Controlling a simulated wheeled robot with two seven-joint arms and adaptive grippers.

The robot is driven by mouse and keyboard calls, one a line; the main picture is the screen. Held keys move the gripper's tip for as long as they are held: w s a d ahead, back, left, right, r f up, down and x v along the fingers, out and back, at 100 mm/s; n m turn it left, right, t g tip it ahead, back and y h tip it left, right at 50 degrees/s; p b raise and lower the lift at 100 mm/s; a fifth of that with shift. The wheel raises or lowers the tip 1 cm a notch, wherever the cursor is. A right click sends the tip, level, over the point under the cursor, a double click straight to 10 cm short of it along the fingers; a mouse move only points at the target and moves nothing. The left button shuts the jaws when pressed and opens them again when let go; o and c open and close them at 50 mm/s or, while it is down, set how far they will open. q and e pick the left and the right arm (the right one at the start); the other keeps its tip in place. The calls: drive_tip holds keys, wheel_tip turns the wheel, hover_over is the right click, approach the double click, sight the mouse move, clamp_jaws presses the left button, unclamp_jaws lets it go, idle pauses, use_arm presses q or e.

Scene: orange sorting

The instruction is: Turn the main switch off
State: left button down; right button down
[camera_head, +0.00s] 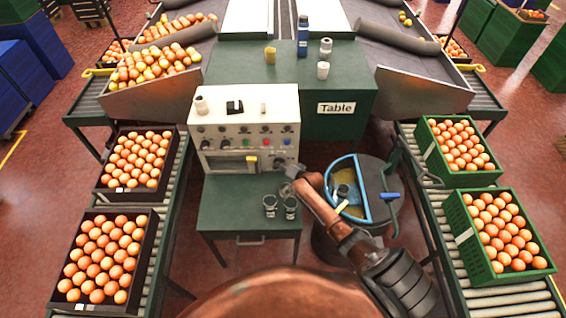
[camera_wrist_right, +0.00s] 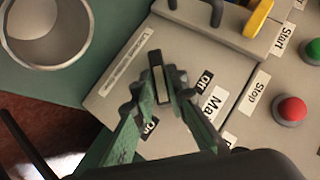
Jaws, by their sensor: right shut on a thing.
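The grey control panel (camera_head: 222,131) stands on the green table in the head view. In the right wrist view the main switch (camera_wrist_right: 157,64) is a small dark lever with a grey face on the panel. An "Off" label is to its right, an "On" label is below it, and a partly covered "Ma..." label is beside them. My right gripper (camera_wrist_right: 155,86) has its green fingers closed around the lever. In the head view my right gripper (camera_head: 287,170) is at the panel's lower right corner and hides the switch. My left gripper is not in view.
A red Stop button (camera_wrist_right: 291,108) and a green Start button (camera_wrist_right: 314,50) are close to my right gripper. Two glasses (camera_head: 270,205) stand on the low table below the panel. A bin with a blue rim (camera_head: 334,164) is beside my right arm.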

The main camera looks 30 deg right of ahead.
use_arm(q)
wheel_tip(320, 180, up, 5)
drive_tip(key=p, duration=0.4)
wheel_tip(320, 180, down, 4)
drive_tip(key=b, duration=0.3)
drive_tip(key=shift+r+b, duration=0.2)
drive_tip(key=shift+b, duration=0.15)
use_arm(e)
drive_tip(key=n+g+h, duration=0.2)
drive_tip(key=h, duration=0.1)
drive_tip(key=a+n+g+h, duration=0.1)
drive_tip(key=n+g+h, duration=0.1)
drive_tip(key=shift+w+r, duration=0.15)
drive_tip(key=shift+w, duration=0.1)
drive_tip(key=c, duration=1.9)
unclamp_jaws()
drive_tip(key=shift+c, duration=0.2)
drive_tip(key=shift+r, duration=0.1)
